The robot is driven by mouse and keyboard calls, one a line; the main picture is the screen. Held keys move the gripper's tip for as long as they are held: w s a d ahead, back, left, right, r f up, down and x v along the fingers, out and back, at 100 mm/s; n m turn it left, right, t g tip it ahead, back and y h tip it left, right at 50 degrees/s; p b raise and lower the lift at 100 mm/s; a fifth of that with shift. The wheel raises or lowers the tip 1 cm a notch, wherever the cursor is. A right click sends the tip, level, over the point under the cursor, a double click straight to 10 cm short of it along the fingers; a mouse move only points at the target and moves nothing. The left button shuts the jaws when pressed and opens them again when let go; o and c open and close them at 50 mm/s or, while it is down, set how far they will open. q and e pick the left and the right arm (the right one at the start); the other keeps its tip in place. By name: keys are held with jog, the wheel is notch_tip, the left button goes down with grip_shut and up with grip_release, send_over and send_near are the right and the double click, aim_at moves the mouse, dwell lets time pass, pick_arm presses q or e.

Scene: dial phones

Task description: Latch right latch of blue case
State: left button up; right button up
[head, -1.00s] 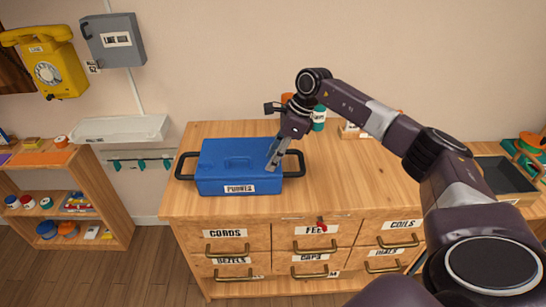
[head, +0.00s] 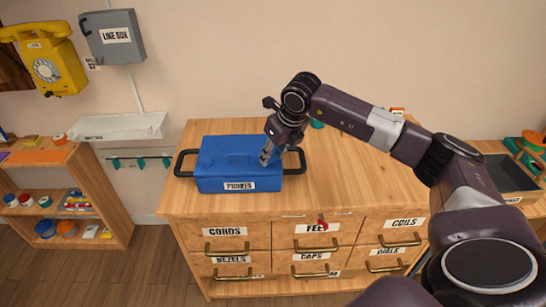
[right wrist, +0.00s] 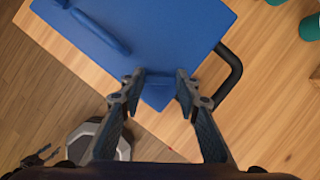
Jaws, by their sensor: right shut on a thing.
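The blue case (head: 225,165), labelled PHONES, sits on the wooden cabinet top with its lid down. It fills the upper part of the right wrist view (right wrist: 180,35). The exact finger contact is hard to see.
The wooden cabinet (head: 330,180) has clear top space right of the case. Labelled drawers with handles are below. A small shelf (head: 60,200) stands at the left. A grey box (head: 112,38) and a yellow phone (head: 47,60) hang on the wall. A dark tray (head: 505,175) is at the right.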

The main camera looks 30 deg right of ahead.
jog(key=m+h+b, duration=0.1)
jog(key=m, duration=0.3)
jog(key=shift+a+h+b, duration=0.2)
jog(key=shift+h+b, duration=0.2)
jog(key=shift+w+m+g+h+b, duration=0.1)
jog(key=shift+m+g+h+b, duration=0.3)
jog(key=shift+m, duration=1.1)
jog(key=o, duration=1.2)
jog(key=shift+c, duration=0.2)
jog(key=v, duration=1.2)
